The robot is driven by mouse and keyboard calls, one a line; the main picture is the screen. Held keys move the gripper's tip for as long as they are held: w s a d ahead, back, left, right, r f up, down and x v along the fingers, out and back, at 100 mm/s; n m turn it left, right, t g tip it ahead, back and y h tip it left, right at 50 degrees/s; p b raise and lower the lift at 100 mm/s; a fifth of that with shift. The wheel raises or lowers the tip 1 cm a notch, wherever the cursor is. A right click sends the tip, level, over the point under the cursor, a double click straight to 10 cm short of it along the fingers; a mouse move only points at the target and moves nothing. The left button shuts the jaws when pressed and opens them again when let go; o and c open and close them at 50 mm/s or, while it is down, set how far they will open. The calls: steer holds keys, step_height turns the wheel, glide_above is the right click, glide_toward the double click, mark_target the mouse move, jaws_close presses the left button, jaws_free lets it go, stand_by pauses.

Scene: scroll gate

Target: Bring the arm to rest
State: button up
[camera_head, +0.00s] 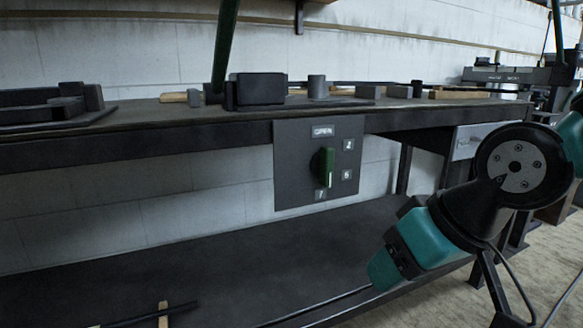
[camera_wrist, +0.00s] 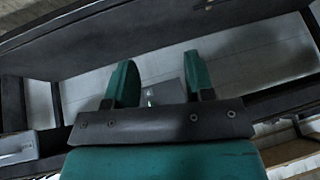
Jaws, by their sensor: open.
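My arm comes in from the right in the head view, with teal and black links. My gripper (camera_wrist: 158,66) shows in the wrist view as two teal fingers held apart, with nothing between them. In the head view its teal end (camera_head: 385,268) hangs low, in front of the lower shelf, to the right of and below the dial panel (camera_head: 293,178). The panel has a green knob (camera_head: 322,168), a label reading OPEN at the top, and number labels around it. The gripper is clear of the knob. A pale mark shows on the knob's lower right side.
The workbench top (camera_head: 165,112) carries dark blocks, a grey cylinder (camera_head: 317,86) and other parts. A dark lower shelf (camera_head: 215,262) runs beneath it. A grey box (camera_head: 473,140) is under the bench at the right. Open floor (camera_head: 420,308) shows at the lower right.

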steer(key=s+d+r+n+g+p, duration=0.2)
steer(key=s+g+p, duration=0.25)
steer(key=s, duration=0.65)
step_height(320, 180, up, 37)
steer(key=p, duration=3.5)
steer(key=shift+w+f, duration=0.2)
steer(key=shift+w, duration=0.25)
steer(key=shift+c, duration=0.6)
